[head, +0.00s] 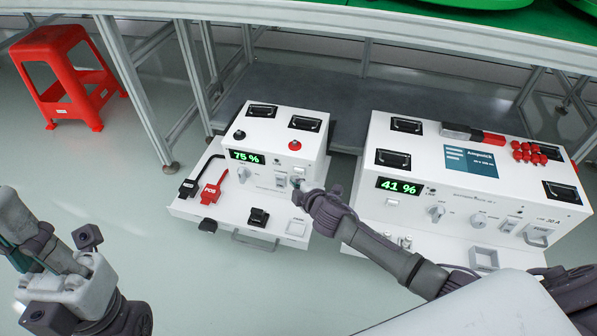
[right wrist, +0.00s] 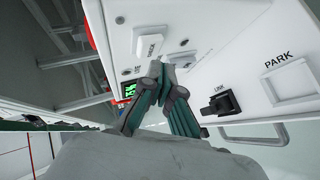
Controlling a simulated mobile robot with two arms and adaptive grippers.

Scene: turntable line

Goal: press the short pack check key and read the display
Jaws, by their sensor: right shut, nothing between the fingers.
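The short pack (head: 265,135) is the smaller white unit on the left. Its display (head: 247,157) shows 75 % in green. My right gripper (head: 298,190) is shut and empty at its front face. In the right wrist view, the fingertips (right wrist: 168,68) are just below the white check key (right wrist: 150,43) and overlap its lower end; whether they touch it I cannot tell. The display (right wrist: 129,90) shows there partly behind the fingers. My left gripper (head: 14,250) is partly cut off at the left edge, away from the packs; its jaw state is unclear.
The longer pack (head: 455,172) stands to the right, its display (head: 400,186) reading 41 %. A red stool (head: 62,75) stands at back left.

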